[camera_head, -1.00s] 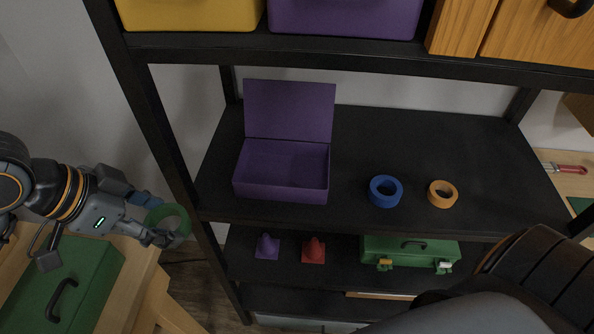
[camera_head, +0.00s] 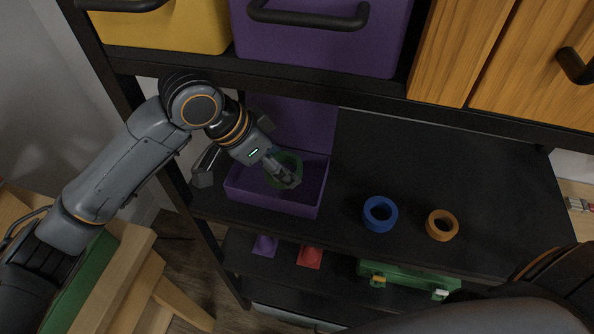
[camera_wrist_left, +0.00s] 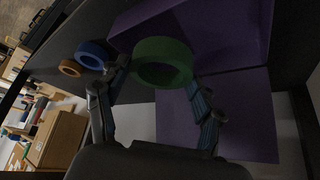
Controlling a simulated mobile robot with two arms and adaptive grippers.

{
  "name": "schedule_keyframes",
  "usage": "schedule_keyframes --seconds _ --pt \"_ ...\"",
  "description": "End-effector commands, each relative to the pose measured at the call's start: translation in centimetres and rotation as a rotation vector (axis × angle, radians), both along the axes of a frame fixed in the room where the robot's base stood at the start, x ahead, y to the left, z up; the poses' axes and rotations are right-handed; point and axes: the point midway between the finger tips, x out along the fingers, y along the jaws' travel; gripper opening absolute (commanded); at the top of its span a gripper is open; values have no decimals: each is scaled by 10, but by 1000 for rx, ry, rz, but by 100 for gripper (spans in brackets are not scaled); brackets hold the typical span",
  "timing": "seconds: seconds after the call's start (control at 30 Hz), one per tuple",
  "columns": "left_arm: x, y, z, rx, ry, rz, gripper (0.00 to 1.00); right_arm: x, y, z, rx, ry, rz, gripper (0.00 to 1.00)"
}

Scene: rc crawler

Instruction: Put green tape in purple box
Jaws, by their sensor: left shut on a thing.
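The green tape (camera_head: 291,160) is a thick ring held between the fingers of my left gripper (camera_head: 284,176). It also shows in the left wrist view (camera_wrist_left: 163,62) between the two fingertips. The open purple box (camera_head: 272,202) sits on the black shelf with its lid raised at the back. My left gripper reaches in from the left and holds the tape over the box's interior. I cannot tell whether the tape touches the box floor. The right gripper is not visible.
A blue tape (camera_head: 380,214) and an orange tape (camera_head: 442,225) lie on the shelf to the right. Larger purple (camera_head: 330,42) and yellow (camera_head: 165,27) bins are above.

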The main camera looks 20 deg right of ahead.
Motion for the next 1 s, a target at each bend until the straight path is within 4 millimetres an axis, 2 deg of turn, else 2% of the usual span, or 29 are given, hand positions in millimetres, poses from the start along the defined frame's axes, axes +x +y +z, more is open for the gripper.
schedule_keyframes --seconds 0.1,0.17,0.2,0.3,0.57,0.77,1.0 --pt "3 -26 3 0 0 -1 35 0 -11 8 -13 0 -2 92" --pt "5 -37 3 0 1 -2 35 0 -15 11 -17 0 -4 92" --pt "6 -39 -3 3 4 2 35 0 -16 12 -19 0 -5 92" --pt "5 -36 -21 2 4 2 35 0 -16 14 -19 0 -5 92" --pt "6 -36 -40 1 2 1 35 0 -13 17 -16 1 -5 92" --pt "5 -36 -66 1 4 2 35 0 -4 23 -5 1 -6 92" --pt "6 -36 -70 0 0 1 35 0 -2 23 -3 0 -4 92"
